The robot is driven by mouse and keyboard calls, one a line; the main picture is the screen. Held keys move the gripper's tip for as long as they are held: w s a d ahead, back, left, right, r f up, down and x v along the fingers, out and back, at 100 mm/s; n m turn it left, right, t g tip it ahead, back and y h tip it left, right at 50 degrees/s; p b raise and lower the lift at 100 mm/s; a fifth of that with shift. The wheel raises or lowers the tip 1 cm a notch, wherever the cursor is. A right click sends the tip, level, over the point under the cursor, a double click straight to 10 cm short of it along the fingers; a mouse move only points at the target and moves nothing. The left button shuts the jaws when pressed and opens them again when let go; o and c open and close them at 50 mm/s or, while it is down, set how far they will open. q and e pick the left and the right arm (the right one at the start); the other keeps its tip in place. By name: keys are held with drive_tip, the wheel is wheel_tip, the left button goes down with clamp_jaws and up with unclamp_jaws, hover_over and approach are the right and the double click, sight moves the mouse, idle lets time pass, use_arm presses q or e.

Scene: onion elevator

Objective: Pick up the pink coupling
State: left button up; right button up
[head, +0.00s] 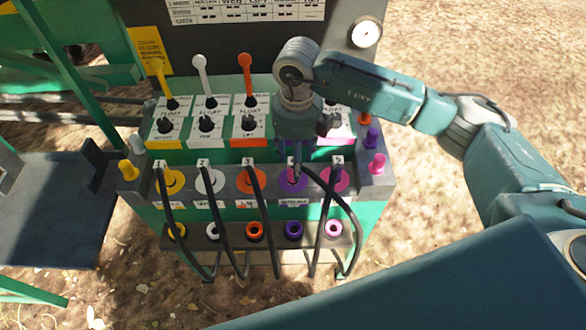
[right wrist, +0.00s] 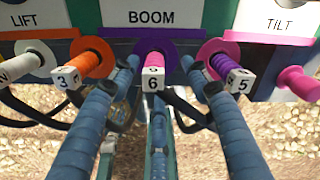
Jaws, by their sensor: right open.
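In the head view my right gripper (head: 297,160) reaches down over the purple socket (head: 293,179) and largely hides the coupling there. A purple coupling (right wrist: 224,64) with tag 5 sits in the pink-ringed socket to the right. My left gripper is not in view.
An orange coupling (right wrist: 92,64) with tag 3 is close on the left. A pink knob (head: 377,164) sticks out at the panel's right end. Black hoses (head: 258,205) hang in front of the panel. Levers (head: 247,80) stand behind. A dark platform (head: 50,210) is at left.

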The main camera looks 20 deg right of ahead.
sight(291, 181)
drive_tip(key=f, duration=0.1)
drive_tip(key=f+p, duration=0.1)
drive_tip(key=f, duration=0.1)
drive_tip(key=f+p, duration=0.1)
drive_tip(key=shift+a+f, duration=0.2)
drive_tip(key=shift+a, duration=0.15)
drive_tip(key=shift+f, duration=0.35)
clamp_jaws()
